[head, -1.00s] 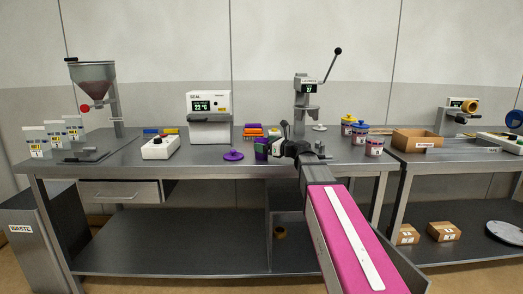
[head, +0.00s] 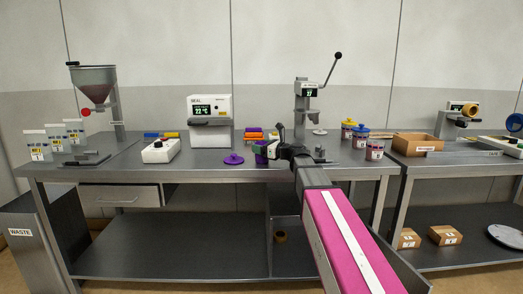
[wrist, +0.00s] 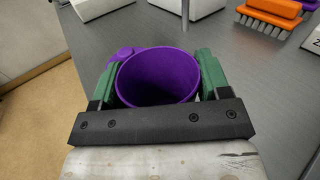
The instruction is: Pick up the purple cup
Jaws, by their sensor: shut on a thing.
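The purple cup (wrist: 157,78) is upright between the two green fingers of my gripper (wrist: 157,82) in the wrist view, with its open mouth facing the camera. The fingers are shut on its sides. In the head view the cup (head: 261,150) shows small, partly hidden by my gripper (head: 268,148), over the front middle of the steel table. I cannot tell whether its base touches the tabletop.
A sealing machine (head: 209,121) and white control box (head: 160,150) stand left. A lever press (head: 306,108) and several jars (head: 360,137) stand right.

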